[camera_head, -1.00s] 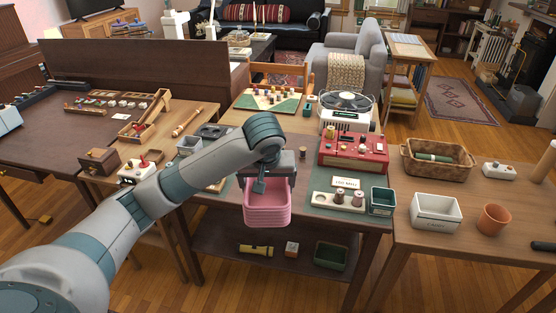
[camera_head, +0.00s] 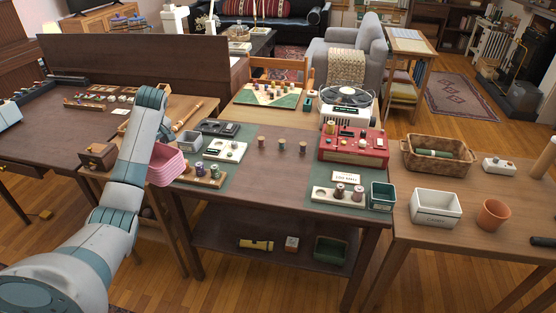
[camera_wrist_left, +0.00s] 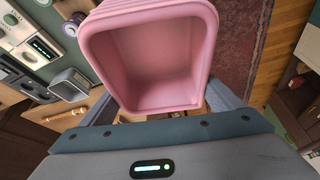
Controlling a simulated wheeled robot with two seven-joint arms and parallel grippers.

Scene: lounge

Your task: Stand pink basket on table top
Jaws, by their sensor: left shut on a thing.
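The pink basket (camera_head: 167,164) is held in the air by my left gripper, left of the middle table's left edge in the head view. My left arm and wrist hide part of it. In the left wrist view the basket (camera_wrist_left: 155,60) fills the top middle, its empty inside facing the camera. My left gripper (camera_wrist_left: 165,112) is shut on the basket's near side; its fingertips are mostly hidden. The middle table top (camera_head: 238,178) has a bare brown strip between two green mats. My right gripper is not in view.
Several spools (camera_head: 282,146) stand at the middle of the table. A red device (camera_head: 352,147), a spool rack (camera_head: 338,195) and a green bin (camera_head: 382,196) are at its right. A spool tray (camera_head: 202,174) and a grey bin (camera_head: 190,144) are at its left.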

